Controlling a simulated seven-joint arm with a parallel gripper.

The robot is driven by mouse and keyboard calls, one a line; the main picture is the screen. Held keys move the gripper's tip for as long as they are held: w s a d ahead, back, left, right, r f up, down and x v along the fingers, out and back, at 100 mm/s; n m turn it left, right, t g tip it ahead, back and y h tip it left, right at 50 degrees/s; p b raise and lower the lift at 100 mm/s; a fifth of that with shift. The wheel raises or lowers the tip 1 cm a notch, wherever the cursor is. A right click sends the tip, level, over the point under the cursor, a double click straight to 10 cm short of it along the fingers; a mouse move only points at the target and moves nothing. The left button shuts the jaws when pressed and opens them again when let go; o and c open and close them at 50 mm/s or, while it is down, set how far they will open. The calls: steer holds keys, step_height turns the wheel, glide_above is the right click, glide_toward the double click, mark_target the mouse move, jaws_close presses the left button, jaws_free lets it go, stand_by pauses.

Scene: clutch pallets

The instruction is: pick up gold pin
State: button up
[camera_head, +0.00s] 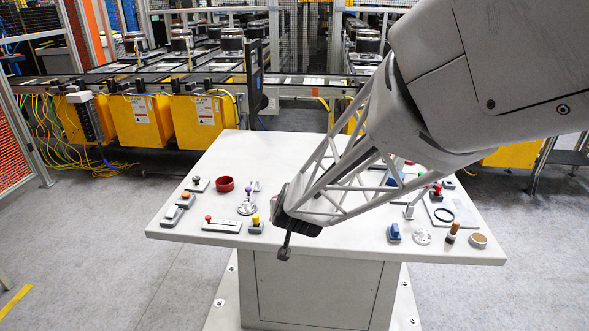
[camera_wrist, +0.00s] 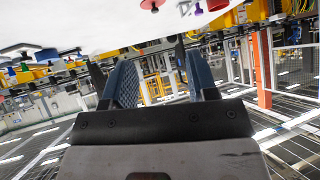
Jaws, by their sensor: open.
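I cannot say for sure which piece is the gold pin. A slim upright brown-gold pin (camera_head: 452,231) stands at the right front of the white table in the head view. A yellow-topped knob (camera_head: 256,220) stands on a small grey base left of the middle. My gripper (camera_head: 285,251) hangs over the table's front edge, apart from both. In the wrist view my gripper (camera_wrist: 161,80) has its two blue-grey fingers apart with nothing between them. My arm hides part of the table's middle and back.
The white table (camera_head: 320,255) holds several small parts in left and right groups. A red ring (camera_head: 225,184), a red-knobbed bar (camera_head: 222,225), a blue part (camera_head: 394,233) and a tan round piece (camera_head: 478,241) are among them. The front middle is bare.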

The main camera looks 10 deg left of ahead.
mark_target(255, 217)
steer(key=w+a+f+t+h, duration=0.1)
steer(key=w+a+f+t, duration=0.1)
steer(key=a+f, duration=0.5)
steer(key=w+a, duration=0.1)
steer(key=a, duration=0.2)
steer(key=shift+f, duration=0.4)
steer(key=shift+w, duration=0.1)
steer(key=shift+x, duration=1.25)
steer(key=shift+w, duration=0.1)
steer(key=shift+x, duration=2.5)
steer(key=shift+c, duration=0.3)
jaws_close()
